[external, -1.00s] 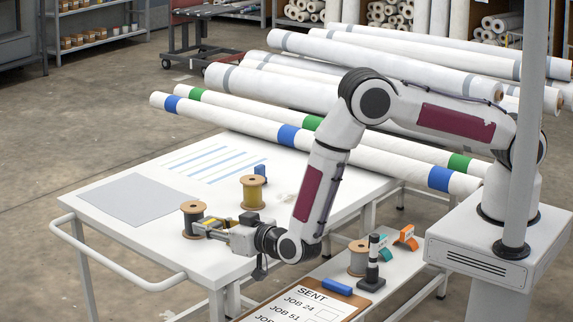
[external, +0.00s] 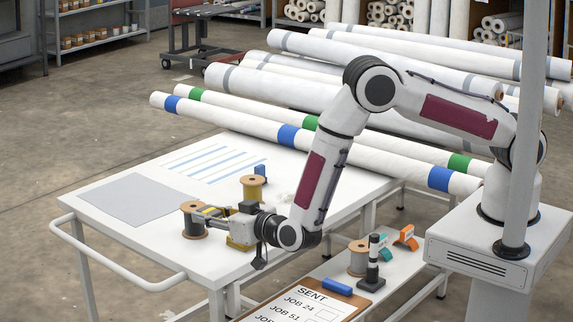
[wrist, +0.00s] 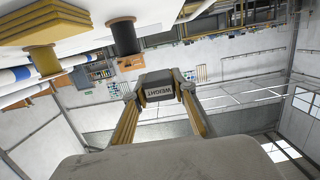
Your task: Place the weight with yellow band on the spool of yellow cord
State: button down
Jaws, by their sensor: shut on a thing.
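The weight (wrist: 158,92) is a dark grey block marked WEIGHT with a pale yellowish label. It sits between the fingertips of my gripper (wrist: 158,85) in the wrist view. My gripper (external: 208,212) is shut on it, above the table and near the dark spool (external: 194,223). The external view shows the weight poorly. The spool of yellow cord (external: 253,188) has wooden flanges and stands upright on the white table, behind and to the right of my fingers. It is apart from the weight, and its top is bare.
A small blue object (external: 260,170) stands behind the yellow spool. A yellow form (external: 240,243) shows under my gripper; I cannot tell what it is. Banded rolls (external: 230,118) lie behind the table.

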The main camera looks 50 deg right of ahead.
jog(key=shift+w+d+r, duration=0.1)
jog(key=shift+w+d, duration=0.3)
jog(key=shift+d, duration=0.15)
jog(key=w+d+r, duration=0.3)
jog(key=w+d, duration=0.2)
jog(key=d, duration=0.6)
jog(key=w+d+r, duration=0.4)
jog(key=w+d, duration=0.2)
jog(key=d, duration=0.6)
jog(key=w+d+r, duration=0.3)
jog(key=w+d, duration=0.2)
jog(key=d, duration=0.6)
jog(key=s+a+f+n+g+y, duration=0.1)
jog(key=s+a+f+n+y, duration=0.1)
jog(key=s+a+n+y, duration=0.2)
jog(key=a+y, duration=0.2)
jog(key=shift+s+a+n, duration=0.15)
jog(key=shift+a+n, duration=0.15)
jog(key=shift+a, duration=0.05)
send_over(253, 179)
jog(key=shift+f, duration=3.1)
